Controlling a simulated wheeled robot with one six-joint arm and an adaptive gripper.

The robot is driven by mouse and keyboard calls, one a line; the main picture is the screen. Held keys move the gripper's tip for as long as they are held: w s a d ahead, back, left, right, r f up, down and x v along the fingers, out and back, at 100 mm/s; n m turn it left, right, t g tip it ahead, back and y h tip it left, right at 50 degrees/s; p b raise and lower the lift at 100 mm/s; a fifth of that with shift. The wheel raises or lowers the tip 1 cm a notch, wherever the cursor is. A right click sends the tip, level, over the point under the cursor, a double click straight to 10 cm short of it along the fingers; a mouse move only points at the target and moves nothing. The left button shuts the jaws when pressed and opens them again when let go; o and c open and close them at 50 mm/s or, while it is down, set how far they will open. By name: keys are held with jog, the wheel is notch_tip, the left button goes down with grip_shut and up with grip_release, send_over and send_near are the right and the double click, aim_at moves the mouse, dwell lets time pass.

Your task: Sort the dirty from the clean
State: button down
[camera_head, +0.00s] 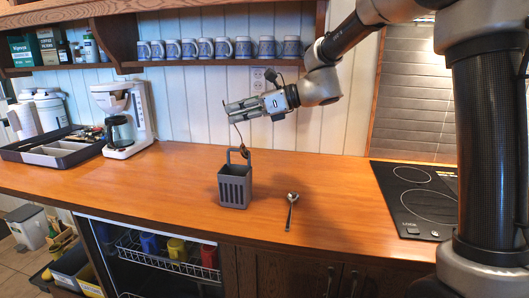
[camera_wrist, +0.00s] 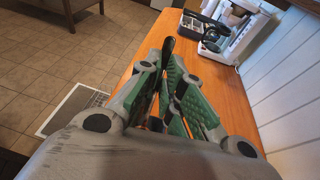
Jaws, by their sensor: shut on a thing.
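My gripper (camera_head: 236,109) is shut on a thin utensil (camera_head: 239,136), which hangs down with a brownish lower end. In the wrist view a dark end of the utensil (camera_wrist: 166,54) sticks out between the green-padded fingers. Its type and most of its length are unclear. The grey slotted caddy (camera_head: 236,190) with a raised handle stands upright on the counter, below the utensil; the utensil's tip is near the caddy's handle, and I cannot tell whether they touch. A spoon (camera_head: 290,212) lies on the counter right of the caddy. The grey compartment tray (camera_head: 72,151) holds some dark items at far left.
A coffee maker (camera_head: 123,118) stands beside the tray. A row of mugs (camera_head: 220,48) sits on the shelf behind my gripper. A black cooktop (camera_head: 420,200) is at the right. An open dishwasher rack (camera_head: 165,258) with mugs is below the wooden counter (camera_head: 330,190).

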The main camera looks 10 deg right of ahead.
notch_tip(320, 180, up, 4)
jog(key=w+a+m+t+y, duration=0.1)
jog(key=a+t+y, duration=0.1)
notch_tip(320, 180, down, 12)
jog(key=y, duration=0.1)
jog(key=shift+r, duration=0.2)
dwell(0.8)
jog(key=c, duration=1.5)
grip_release()
jog(key=shift+d, duration=0.1)
jog(key=v, duration=1.2)
jog(key=shift+s, duration=0.1)
